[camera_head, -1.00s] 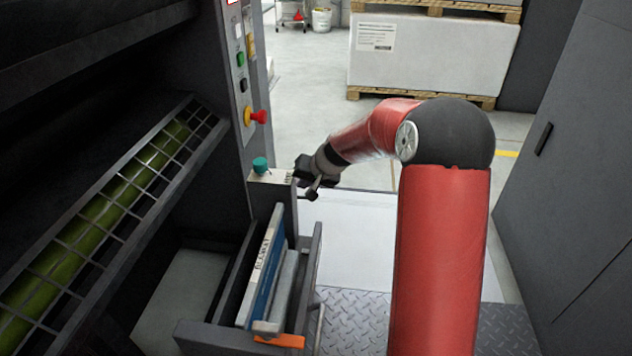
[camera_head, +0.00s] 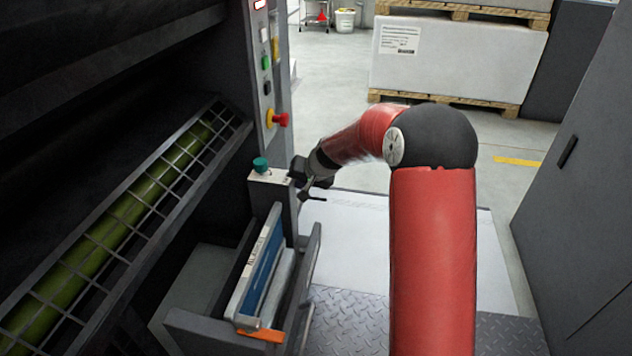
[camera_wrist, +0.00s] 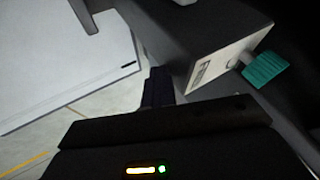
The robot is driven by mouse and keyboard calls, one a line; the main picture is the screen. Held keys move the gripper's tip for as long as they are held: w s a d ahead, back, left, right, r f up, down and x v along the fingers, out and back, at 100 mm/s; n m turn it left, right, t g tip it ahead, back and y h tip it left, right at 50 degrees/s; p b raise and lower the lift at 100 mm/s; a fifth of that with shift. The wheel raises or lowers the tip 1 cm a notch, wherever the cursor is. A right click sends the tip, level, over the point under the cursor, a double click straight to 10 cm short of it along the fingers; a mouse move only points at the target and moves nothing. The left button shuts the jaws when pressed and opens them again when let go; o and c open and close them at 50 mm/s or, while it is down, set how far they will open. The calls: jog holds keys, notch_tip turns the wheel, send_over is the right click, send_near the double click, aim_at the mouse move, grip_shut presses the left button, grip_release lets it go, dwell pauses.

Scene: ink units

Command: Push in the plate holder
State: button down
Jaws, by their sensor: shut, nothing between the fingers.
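The plate holder (camera_head: 312,262) is a dark grey open frame at lower centre, standing out from the machine, with several flat plates (camera_head: 262,265) upright inside. At its far end is a dark post with a pale label top (camera_head: 270,176) and a green knob (camera_head: 261,164). In the wrist view the labelled post (camera_wrist: 215,65) and green knob (camera_wrist: 265,68) are close by at the upper right. My gripper (camera_head: 312,196) is just right of this post; its dark fingers (camera_wrist: 158,86) are shut and empty. I cannot tell whether they touch it.
The machine's control panel has a red stop button (camera_head: 278,119) close above the holder. A barred roller guard (camera_head: 130,215) is at left. A grey cabinet (camera_head: 580,200) stands at right. Beyond is open floor and a pallet stack (camera_head: 455,65).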

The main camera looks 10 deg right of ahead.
jog(key=w+a+p, duration=0.2)
jog(key=a, duration=0.3)
jog(key=w+a+p, duration=0.1)
jog(key=w+a, duration=0.1)
jog(key=a, duration=0.3)
jog(key=w+a+p, duration=0.2)
jog(key=a, duration=0.3)
jog(key=shift+w+a+p, duration=0.2)
jog(key=shift+a+p, duration=0.1)
jog(key=shift+a, duration=0.05)
